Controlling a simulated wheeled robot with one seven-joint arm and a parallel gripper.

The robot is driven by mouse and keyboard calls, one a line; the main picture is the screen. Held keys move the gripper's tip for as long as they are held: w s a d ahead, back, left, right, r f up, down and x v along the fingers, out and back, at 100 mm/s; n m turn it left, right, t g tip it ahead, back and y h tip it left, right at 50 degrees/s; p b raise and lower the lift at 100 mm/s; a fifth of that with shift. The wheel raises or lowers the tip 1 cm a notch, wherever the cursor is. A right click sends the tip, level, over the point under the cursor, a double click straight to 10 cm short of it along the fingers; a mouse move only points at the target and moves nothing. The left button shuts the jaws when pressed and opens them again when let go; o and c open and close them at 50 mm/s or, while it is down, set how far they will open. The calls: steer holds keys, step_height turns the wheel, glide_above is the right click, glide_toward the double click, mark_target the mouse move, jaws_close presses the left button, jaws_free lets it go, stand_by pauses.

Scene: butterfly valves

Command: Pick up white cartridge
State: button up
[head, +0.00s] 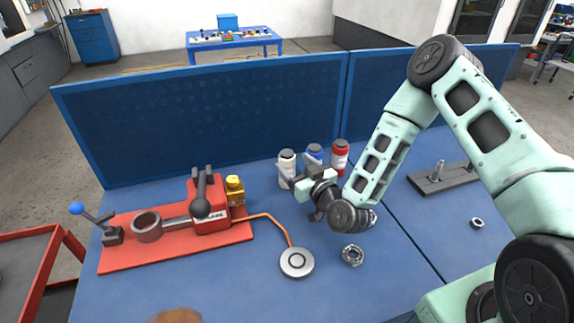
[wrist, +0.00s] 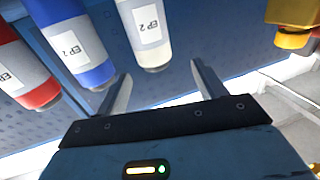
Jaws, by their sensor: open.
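The white cartridge (head: 286,167) stands upright on the blue table in the head view, leftmost of three cartridges. In the wrist view the white cartridge (wrist: 148,38) is at the top, with a label reading EP2, and its dark end towards my gripper. My gripper (wrist: 163,85) is open and empty, and the cartridge lies ahead of the gap between its two fingers. In the head view my gripper (head: 298,180) is close beside the cartridge and partly covers its lower part. I cannot tell whether they touch.
A blue cartridge (head: 314,152) and a red cartridge (head: 340,156) stand just to the right. A red fixture (head: 205,205) with a yellow part (head: 235,188) is at left. A round silver disc (head: 297,262) and a metal ring (head: 352,256) lie in front. A blue panel (head: 200,120) stands behind.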

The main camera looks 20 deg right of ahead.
mark_target(283, 150)
steer(key=shift+x, duration=1)
steer(key=p+x, duration=0.2)
steer(key=x, duration=0.1)
steer(key=p+x, duration=0.1)
steer(key=shift+w+d+r, duration=0.1)
steer(key=shift+w+d, duration=0.15)
steer(key=shift+w, duration=0.05)
steer(key=shift+w+a, duration=0.1)
steer(key=shift+w, duration=0.4)
steer(key=c, duration=1.5)
